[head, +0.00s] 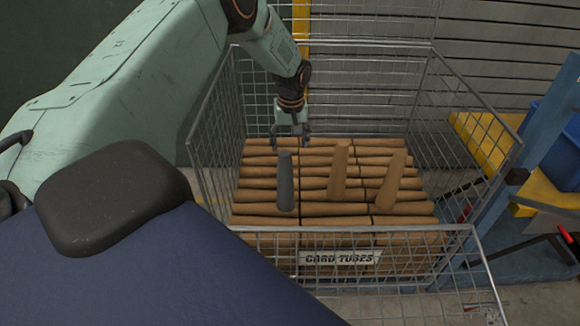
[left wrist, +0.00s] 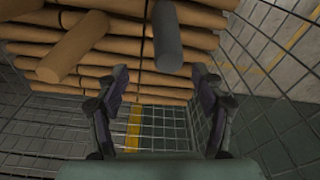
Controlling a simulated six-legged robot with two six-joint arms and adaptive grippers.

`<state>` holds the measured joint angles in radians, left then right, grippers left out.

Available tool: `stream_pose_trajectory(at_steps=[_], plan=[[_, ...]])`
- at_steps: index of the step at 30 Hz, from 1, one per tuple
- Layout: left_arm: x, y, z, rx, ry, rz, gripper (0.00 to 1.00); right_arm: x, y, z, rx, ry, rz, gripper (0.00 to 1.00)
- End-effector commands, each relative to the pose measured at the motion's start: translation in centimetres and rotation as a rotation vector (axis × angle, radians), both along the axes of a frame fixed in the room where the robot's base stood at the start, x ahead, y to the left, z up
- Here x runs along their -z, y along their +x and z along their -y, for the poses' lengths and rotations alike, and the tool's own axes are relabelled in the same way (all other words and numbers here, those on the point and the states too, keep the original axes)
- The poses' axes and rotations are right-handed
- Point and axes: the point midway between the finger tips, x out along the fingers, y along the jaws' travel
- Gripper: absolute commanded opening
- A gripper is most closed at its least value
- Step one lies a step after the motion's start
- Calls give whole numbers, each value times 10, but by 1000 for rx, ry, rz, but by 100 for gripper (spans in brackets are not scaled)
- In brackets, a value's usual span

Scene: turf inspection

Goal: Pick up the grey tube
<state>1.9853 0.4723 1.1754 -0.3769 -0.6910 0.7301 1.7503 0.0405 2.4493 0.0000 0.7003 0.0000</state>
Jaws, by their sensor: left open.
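In the left wrist view the grey tube (left wrist: 167,38) shows at the top centre, beyond the two fingertips. The left gripper (left wrist: 160,80) is open with nothing between its fingers. My right gripper does not show.
The wire cage (head: 213,112) has tall mesh sides and a lower front panel with a "CARD TUBES" sign (head: 339,257). Two brown tubes stand to the right of the grey one, the nearer at the middle (head: 340,172). A blue post (head: 528,150) is right of the cage.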

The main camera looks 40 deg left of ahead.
Motion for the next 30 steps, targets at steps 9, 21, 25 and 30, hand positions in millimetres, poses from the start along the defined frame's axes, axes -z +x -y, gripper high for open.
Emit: stream_pose_trajectory(at_steps=[9,21,25,30], plan=[[29,-6,-6,-2,0,-3,68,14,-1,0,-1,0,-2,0],[75,-6,-15,-2,0,-3,68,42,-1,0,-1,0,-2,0],[78,-4,-16,-2,-1,-2,68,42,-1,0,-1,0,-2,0],[76,-2,-15,-1,-1,-2,66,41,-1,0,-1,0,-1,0]])
